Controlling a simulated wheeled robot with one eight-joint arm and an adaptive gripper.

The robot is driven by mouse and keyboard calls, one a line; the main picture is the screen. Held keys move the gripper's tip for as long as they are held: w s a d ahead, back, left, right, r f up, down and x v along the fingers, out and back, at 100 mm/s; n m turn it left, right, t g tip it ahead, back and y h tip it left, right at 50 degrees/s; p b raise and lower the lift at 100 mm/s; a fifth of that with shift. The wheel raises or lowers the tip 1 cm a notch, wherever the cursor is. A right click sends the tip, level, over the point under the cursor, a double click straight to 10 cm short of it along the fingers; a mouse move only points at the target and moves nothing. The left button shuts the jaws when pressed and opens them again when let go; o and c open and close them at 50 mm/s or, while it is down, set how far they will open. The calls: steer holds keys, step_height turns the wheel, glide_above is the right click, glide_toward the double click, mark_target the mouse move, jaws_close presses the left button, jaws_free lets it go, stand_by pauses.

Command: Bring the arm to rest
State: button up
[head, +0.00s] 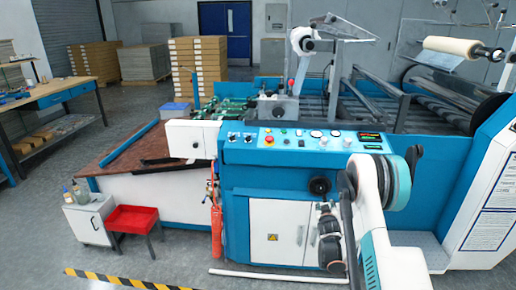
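My arm (377,215) shows at the lower right, folded in front of the laminating machine (270,185). It is white with a large dark and teal joint. My gripper (327,214) appears as a small dark shape beside the arm, in front of the machine's white lower doors. It is partly hidden by the arm and too small to tell whether its fingers are open or shut. I see nothing clearly held in it.
A red stool (137,217) and a white cabinet (92,219) stand at left. A red fire extinguisher (216,222) is at the machine's front. A workbench (50,95) and stacked pallets (198,70) are behind. A cream roll (455,47) sits upper right. Floor at lower left is clear beyond the striped tape.

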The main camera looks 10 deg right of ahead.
steer(key=s+a+r, duration=0.1)
steer(key=a+r, duration=0.1)
steer(key=r, duration=0.3)
steer(key=s+a+r+g+y, duration=0.1)
steer(key=a+r, duration=0.1)
steer(key=r, duration=0.4)
steer(key=s+a+r, duration=0.1)
steer(key=a+r, duration=0.2)
steer(key=r, duration=0.2)
steer(key=s+a+r+g+y, duration=0.2)
steer(key=s+a+r, duration=0.5)
steer(key=s+r, duration=0.45)
steer(key=s+a+g+y, duration=0.1)
steer(key=s+a, duration=0.3)
steer(key=s, duration=0.6)
steer(key=s+a+r, duration=0.1)
steer(key=s+a, duration=0.2)
steer(key=s, duration=0.7)
steer(key=s+a+r+g+y, duration=0.1)
steer(key=s+a, duration=0.3)
steer(key=s, duration=0.7)
steer(key=shift+a+n+g+y, duration=0.3)
steer(key=shift+a, duration=0.05)
steer(key=shift+s+r, duration=0.1)
steer(key=shift+c, duration=0.6)
